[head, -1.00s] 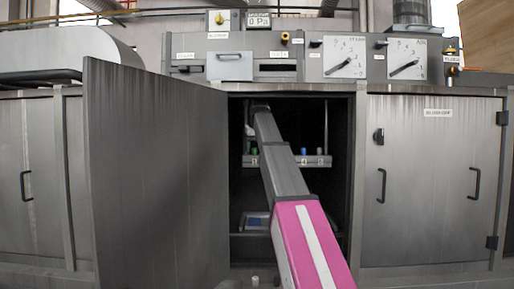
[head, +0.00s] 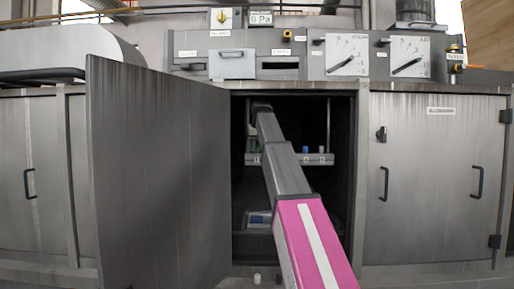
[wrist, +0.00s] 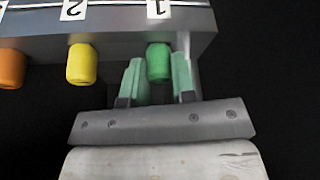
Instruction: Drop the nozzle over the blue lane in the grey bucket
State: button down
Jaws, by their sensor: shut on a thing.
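In the wrist view a green nozzle (wrist: 159,62) sits at the rack position labelled 1. My gripper (wrist: 158,85) has pale green fingers on both sides of it and is shut on it. In the head view my arm reaches through the open cabinet door, and its end is largely hidden at the left of the rack.
The rack (wrist: 110,38) also holds a yellow piece (wrist: 81,64) and an orange piece (wrist: 11,68); a blue piece (head: 305,149) shows right of my arm. The open door (head: 155,175) stands to the left. A small pale cylinder (head: 257,279) is on the floor.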

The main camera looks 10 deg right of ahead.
jog(key=shift+r, duration=0.7)
dwell(0.4)
